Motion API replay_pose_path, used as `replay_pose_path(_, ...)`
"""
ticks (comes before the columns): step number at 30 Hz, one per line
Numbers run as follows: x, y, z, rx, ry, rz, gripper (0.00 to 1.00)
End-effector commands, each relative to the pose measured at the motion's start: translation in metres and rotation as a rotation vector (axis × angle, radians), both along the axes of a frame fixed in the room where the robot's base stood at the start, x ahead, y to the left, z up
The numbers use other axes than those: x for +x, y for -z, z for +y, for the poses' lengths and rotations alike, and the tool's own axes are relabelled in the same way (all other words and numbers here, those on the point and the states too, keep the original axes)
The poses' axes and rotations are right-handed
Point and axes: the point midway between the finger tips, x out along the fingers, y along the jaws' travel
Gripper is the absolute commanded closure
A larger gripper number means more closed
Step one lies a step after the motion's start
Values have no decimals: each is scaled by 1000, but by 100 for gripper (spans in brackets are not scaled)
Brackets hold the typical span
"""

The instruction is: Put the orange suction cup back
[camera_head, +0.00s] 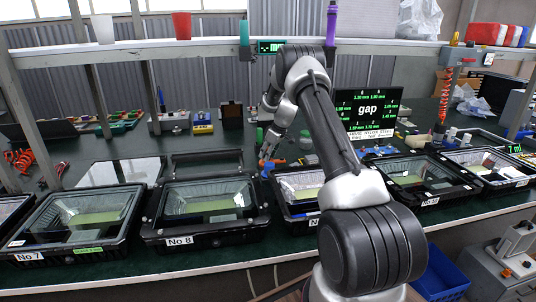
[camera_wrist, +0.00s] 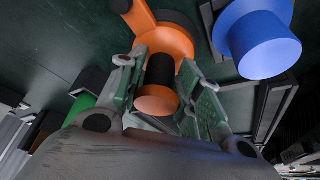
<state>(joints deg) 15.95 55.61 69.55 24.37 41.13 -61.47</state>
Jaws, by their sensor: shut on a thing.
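The orange suction cup (camera_wrist: 156,101) sits between the two fingers of my gripper (camera_wrist: 165,85) in the wrist view. It has an orange body with a black band around its handle. My gripper is shut on it. A wider orange part reaches up past the fingertips, close to the dark green table surface. In the head view my gripper (camera_head: 268,150) is low over the bench, behind the middle housing. A small orange part (camera_head: 266,165) shows just below it. I cannot tell whether the cup touches the table.
A blue suction cup (camera_wrist: 262,40) stands close to the right of my gripper; it also shows in the head view (camera_head: 279,163). Floodlight housings, such as No 8 (camera_head: 206,211), line the front of the bench.

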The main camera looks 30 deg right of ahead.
Motion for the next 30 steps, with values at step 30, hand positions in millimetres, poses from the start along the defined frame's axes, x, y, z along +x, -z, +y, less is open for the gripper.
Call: replay_pose_path(30, -32, -91, -18, -1, 2, -2, 44)
